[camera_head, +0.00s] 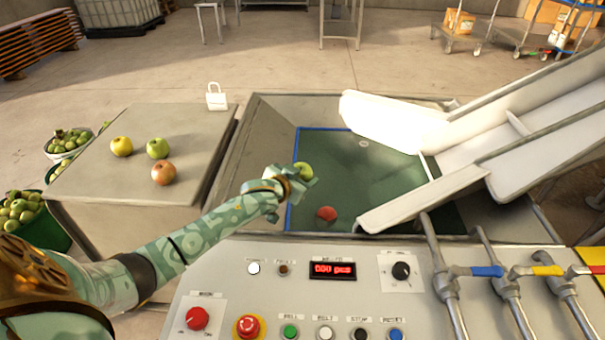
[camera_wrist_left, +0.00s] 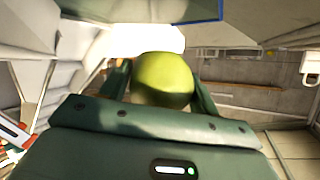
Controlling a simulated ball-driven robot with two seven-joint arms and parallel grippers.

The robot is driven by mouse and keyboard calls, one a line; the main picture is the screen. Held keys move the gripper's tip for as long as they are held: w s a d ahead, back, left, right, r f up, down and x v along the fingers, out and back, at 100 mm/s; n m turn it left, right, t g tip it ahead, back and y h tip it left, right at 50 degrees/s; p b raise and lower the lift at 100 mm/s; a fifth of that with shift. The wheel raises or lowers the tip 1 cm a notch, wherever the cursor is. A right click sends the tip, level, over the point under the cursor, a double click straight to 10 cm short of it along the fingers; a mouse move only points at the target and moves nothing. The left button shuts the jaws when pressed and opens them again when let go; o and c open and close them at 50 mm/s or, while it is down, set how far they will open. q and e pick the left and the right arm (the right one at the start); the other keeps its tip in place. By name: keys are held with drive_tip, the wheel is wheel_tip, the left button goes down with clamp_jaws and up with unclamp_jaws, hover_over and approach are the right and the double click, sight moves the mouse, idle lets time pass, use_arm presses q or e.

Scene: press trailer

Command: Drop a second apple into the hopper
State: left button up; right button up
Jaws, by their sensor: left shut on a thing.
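My left gripper (camera_head: 293,179) is shut on a yellow-green apple (camera_head: 304,171), held above the hopper (camera_head: 262,128). The held apple (camera_wrist_left: 163,79) also shows between the fingers in the left wrist view. A red apple (camera_head: 327,213) is inside the hopper, low over its green bottom. A yellow apple (camera_head: 121,146), a green apple (camera_head: 157,148) and a reddish apple (camera_head: 163,173) sit on the grey table (camera_head: 95,182) to the left. My right gripper is not in view.
A white chute (camera_head: 470,150) slopes into the hopper from the right. A control panel (camera_head: 300,300) with buttons and a red display stands in front, with pipes and coloured valve handles (camera_head: 487,271) at its right. Buckets of green apples (camera_head: 20,210) stand left of the table.

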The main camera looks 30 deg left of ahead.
use_arm(q)
drive_tip(key=shift+r, duration=0.15)
drive_tip(key=o, duration=1.2)
drive_tip(key=shift+c, duration=0.2)
drive_tip(key=p+v, duration=0.7)
drive_tip(key=v, duration=0.9)
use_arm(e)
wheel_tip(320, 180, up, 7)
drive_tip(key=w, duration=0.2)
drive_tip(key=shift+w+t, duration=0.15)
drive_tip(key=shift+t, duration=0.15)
use_arm(q)
drive_tip(key=shift+s, duration=0.15)
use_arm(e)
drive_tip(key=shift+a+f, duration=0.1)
